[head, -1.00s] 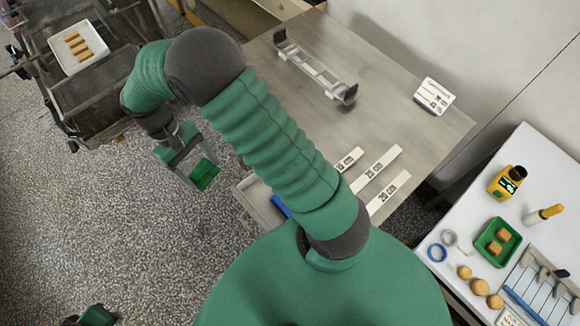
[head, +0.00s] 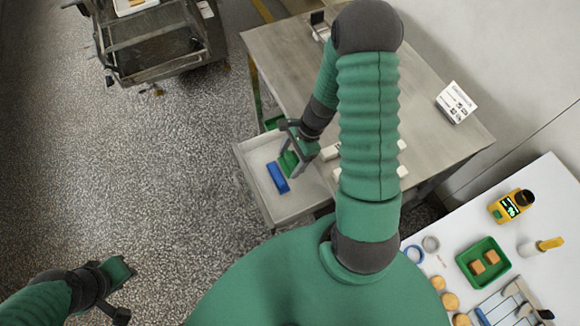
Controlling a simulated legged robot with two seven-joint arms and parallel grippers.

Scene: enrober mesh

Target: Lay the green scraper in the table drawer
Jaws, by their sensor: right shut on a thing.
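My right gripper (head: 287,146) is shut on the green scraper (head: 289,161) and holds it over the open table drawer (head: 295,205). The scraper is partly hidden by the gripper's fingers; I cannot tell whether it touches the drawer floor. A blue block-like thing (head: 277,177) lies in the drawer, just left of and below the scraper in the head view. My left gripper (head: 128,292) is at the lower left over the floor, with its fingers apart and nothing between them.
The steel table (head: 285,60) stands behind the drawer, with a white sign (head: 456,102) on it. My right arm hides part of the tabletop. A wheeled metal cart (head: 150,45) is at upper left. A white side table (head: 545,200) with several items is at right.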

